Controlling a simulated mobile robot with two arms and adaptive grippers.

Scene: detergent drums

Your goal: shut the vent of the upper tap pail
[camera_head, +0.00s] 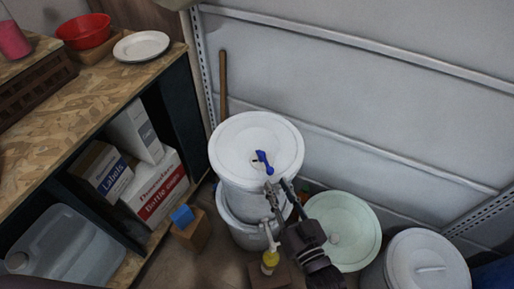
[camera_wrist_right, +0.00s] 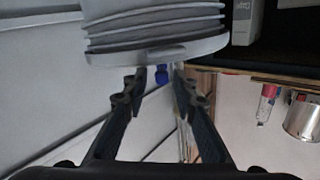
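The upper tap pail (camera_head: 228,170) is white with a white lid and stands on another white pail (camera_head: 244,236). A blue vent piece (camera_head: 263,158) sticks up near the middle of the lid, beside a small dark spot. My right gripper (camera_head: 277,190) is at the near side of the lid, apart from the vent in the picture. My left gripper is not in view.
A wooden shelf unit (camera_head: 85,115) with boxes stands at left. A pale green lid (camera_head: 352,225) and another white lidded pail (camera_head: 425,262) are at right. A white-and-yellow tap (camera_head: 270,258) is below the gripper. A wall (camera_head: 390,90) stands close behind.

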